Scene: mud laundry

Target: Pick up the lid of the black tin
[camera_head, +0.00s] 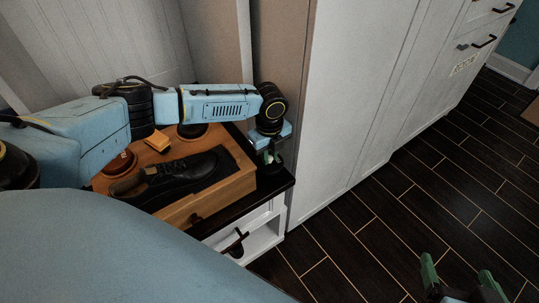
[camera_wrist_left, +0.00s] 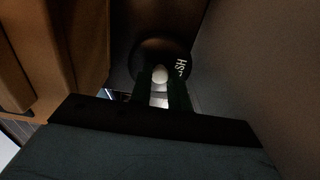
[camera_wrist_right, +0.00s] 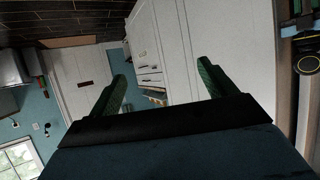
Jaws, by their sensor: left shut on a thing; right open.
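The black tin's round lid (camera_wrist_left: 147,52) shows in the left wrist view, with pale lettering near its right edge and a light knob (camera_wrist_left: 160,73). My left gripper (camera_wrist_left: 160,84) is shut on the knob, with one dark finger on each side. In the head view my left gripper (camera_head: 270,156) points down at the right end of the dark counter, beside the wooden box. The tin's body is mostly hidden there, and I cannot tell whether the lid touches it. My right gripper (camera_head: 460,279) is open and empty over the floor; it also shows in the right wrist view (camera_wrist_right: 162,70).
A wooden box (camera_head: 222,190) on the dark counter (camera_head: 277,187) holds a black shoe (camera_head: 178,175), a brown round container (camera_head: 120,163) and a small orange block (camera_head: 158,142). A tall white cabinet (camera_head: 350,90) stands close right of my left gripper. The dark floor (camera_head: 400,200) is clear.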

